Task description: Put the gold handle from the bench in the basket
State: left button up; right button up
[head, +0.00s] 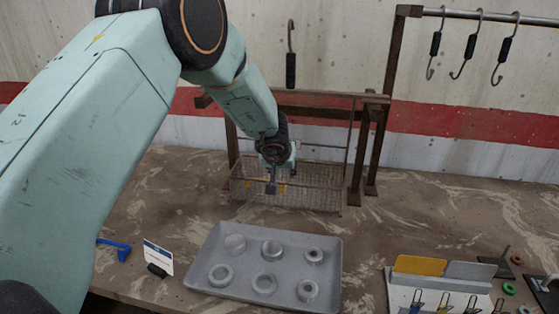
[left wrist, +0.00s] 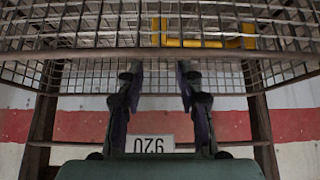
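The gold handle (left wrist: 200,43) shows through the wire mesh in the left wrist view as a yellow bar with bent ends. In the head view, yellow bits (head: 282,188) of it show inside the wire basket (head: 322,190), partly hidden by my gripper. The basket's mesh and rim (left wrist: 60,52) fill the top of the left wrist view. My left gripper (head: 272,186) is over the basket in the head view. In the left wrist view its two fingers (left wrist: 160,95) stand apart with nothing between them. My right gripper is out of view.
A grey tray (head: 238,293) with several round parts stands in front of the basket. A blue handle (head: 118,248) and a small card (head: 158,257) lie left. Hooks (head: 435,45) hang from a rail. A holder with yellow (head: 420,265) and grey panels stands right.

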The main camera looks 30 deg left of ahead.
pick_arm(q)
jog(key=p+v, duration=0.2)
jog(key=v, duration=1)
jog(key=shift+w, duration=0.1)
